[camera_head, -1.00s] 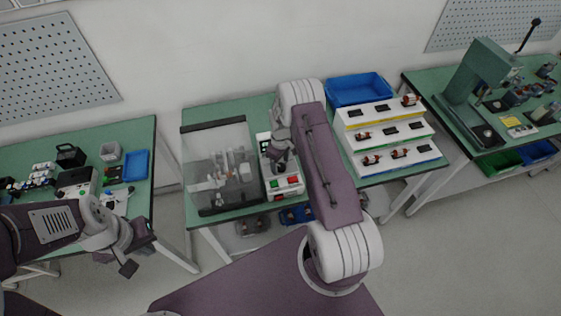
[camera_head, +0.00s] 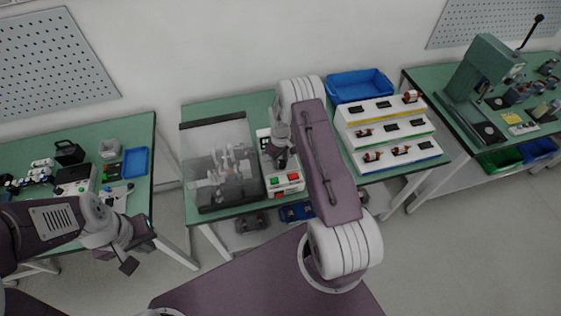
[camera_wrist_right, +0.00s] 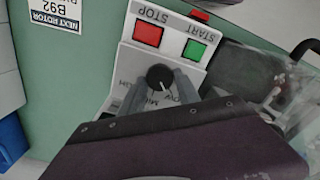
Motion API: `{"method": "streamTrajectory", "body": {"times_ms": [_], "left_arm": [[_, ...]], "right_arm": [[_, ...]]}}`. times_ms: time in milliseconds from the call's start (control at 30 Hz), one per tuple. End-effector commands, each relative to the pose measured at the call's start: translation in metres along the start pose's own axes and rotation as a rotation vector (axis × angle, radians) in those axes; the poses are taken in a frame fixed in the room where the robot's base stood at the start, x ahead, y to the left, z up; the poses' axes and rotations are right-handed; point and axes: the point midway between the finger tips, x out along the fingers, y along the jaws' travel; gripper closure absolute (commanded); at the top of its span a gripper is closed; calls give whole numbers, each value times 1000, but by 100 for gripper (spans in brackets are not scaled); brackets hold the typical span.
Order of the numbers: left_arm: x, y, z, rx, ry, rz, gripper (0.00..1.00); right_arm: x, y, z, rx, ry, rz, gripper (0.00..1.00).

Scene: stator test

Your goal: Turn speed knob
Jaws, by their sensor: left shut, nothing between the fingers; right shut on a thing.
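The speed knob (camera_wrist_right: 159,77) is a round black dial with a white pointer line on the white control box (camera_wrist_right: 123,75). The box also shows in the head view (camera_head: 291,188). My right gripper (camera_wrist_right: 161,84) is shut on the knob, one finger on each side of it. In the head view my right gripper (camera_head: 282,155) is over the box, and the knob is hidden there. The panel has a red STOP button (camera_wrist_right: 148,34) and a green START button (camera_wrist_right: 194,50). My left gripper (camera_head: 129,266) is shut and empty, far left, away from the box.
A clear-covered enclosure (camera_head: 200,140) with a machine inside stands directly left of the box. A white stepped rack (camera_head: 350,140) with motor parts and a blue bin (camera_head: 358,86) are to the right. Another table (camera_head: 140,130) stands at left.

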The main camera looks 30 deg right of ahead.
Motion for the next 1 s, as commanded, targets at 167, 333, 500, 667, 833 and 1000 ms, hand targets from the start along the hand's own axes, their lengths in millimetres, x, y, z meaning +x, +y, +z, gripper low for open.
{"method": "streamTrajectory", "body": {"times_ms": [167,333,500,667,833,1000], "left_arm": [[14,0,2,0,0,0,100],[24,0,2,0,0,0,100],[31,-1,3,0,0,0,100],[36,-1,4,0,0,0,100],[40,-1,4,0,0,0,100],[42,-1,4,0,0,0,100]], "right_arm": [[3,1,0,142,1,1,100],[2,1,0,297,0,1,100],[2,1,0,443,1,1,100],[1,2,0,559,1,1,100],[0,1,0,654,0,0,100],[0,2,0,717,0,0,100]]}}
